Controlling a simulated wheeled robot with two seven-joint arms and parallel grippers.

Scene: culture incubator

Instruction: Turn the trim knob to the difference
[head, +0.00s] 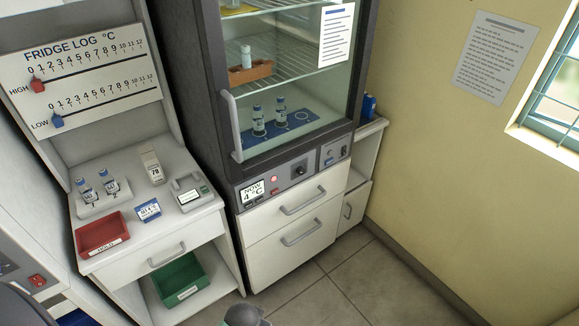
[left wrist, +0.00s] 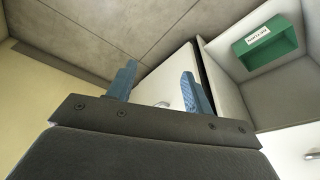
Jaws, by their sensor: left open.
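A dark round knob (head: 299,171) sits on the control strip (head: 312,167) under the glass door, its pointer too small to read. Left of it are a red light and a display (head: 252,193) reading "NOW 4 °C". The fridge log board (head: 85,62) has a red HIGH slider (head: 38,86) and a blue LOW slider (head: 58,121), both near the 0 end; their exact marks are hard to read. My left gripper (left wrist: 158,70) is open and empty in the left wrist view, its two blue-grey fingers apart. It is away from the knob, which that view does not show.
A glass-fronted fridge (head: 290,80) holds vials. The left counter carries a red tray (head: 102,234), vials in a rack, a blue-edged card (head: 148,210) and a small device (head: 190,193). A green bin (head: 180,280) sits below. Floor (head: 350,290) before the drawers is clear.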

